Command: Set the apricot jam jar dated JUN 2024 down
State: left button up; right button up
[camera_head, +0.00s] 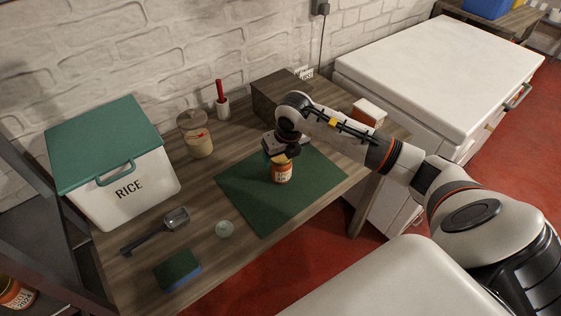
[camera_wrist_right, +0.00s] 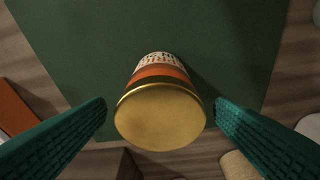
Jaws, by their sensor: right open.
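An orange jam jar (camera_head: 282,173) with a gold lid and a pale label stands upright on the green mat (camera_head: 245,187). Its date cannot be read in these views. In the right wrist view the jar (camera_wrist_right: 160,110) is between the two green fingers, with its lid towards the camera. My right gripper (camera_wrist_right: 160,116) is open, with a gap between each finger and the jar. In the head view my right gripper (camera_head: 281,150) is just above and behind the jar. My left gripper is not in view.
A rice bin (camera_head: 125,190), a glass jar (camera_head: 196,140), a scoop (camera_head: 160,230), a sponge (camera_head: 177,270) and a small glass disc (camera_head: 224,229) are left of the mat. A brown box (camera_head: 272,95) stands behind. The front of the mat is clear.

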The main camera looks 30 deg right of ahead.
jog(key=v, duration=0.7)
